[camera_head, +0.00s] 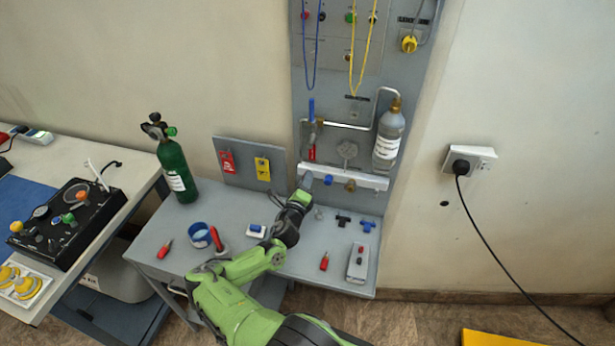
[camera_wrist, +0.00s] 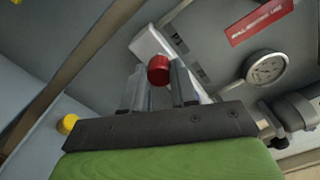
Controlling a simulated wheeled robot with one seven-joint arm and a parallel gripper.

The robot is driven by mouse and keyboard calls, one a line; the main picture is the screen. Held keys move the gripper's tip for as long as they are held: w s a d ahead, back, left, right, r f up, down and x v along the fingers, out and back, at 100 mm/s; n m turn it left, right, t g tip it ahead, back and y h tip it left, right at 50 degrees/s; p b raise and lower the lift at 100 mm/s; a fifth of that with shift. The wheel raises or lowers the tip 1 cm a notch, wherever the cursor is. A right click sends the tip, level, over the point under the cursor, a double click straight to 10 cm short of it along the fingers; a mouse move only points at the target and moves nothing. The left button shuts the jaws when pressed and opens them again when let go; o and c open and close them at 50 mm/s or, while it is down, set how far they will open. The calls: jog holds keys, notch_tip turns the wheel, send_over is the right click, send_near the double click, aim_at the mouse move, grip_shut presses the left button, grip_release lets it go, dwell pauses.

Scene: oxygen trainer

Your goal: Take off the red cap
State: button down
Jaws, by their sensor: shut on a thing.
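The red cap (camera_wrist: 158,69) sits between the two fingertips of my gripper (camera_wrist: 159,76) in the wrist view. The fingers are shut on it from both sides. The white manifold bar (camera_wrist: 150,43) lies right behind the cap; I cannot tell whether the cap still touches it. In the head view my gripper (camera_head: 305,183) is at the left end of the white bar (camera_head: 345,178) on the grey panel. The red cap is hidden there by my gripper.
A pressure gauge (camera_wrist: 265,68) is to the right of the fingers. A grey bottle (camera_head: 389,135) hangs on the panel above the bar. Below, the grey bench (camera_head: 210,262) holds small tools and blue fittings. A green cylinder (camera_head: 175,168) stands at its back left.

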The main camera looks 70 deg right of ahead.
jog(key=n, duration=0.3)
jog(key=shift+b, duration=0.35)
jog(key=shift+n, duration=0.3)
jog(key=n, duration=0.3)
jog(key=shift+n, duration=0.3)
jog(key=shift+n, duration=0.4)
jog(key=c, duration=0.9)
grip_release()
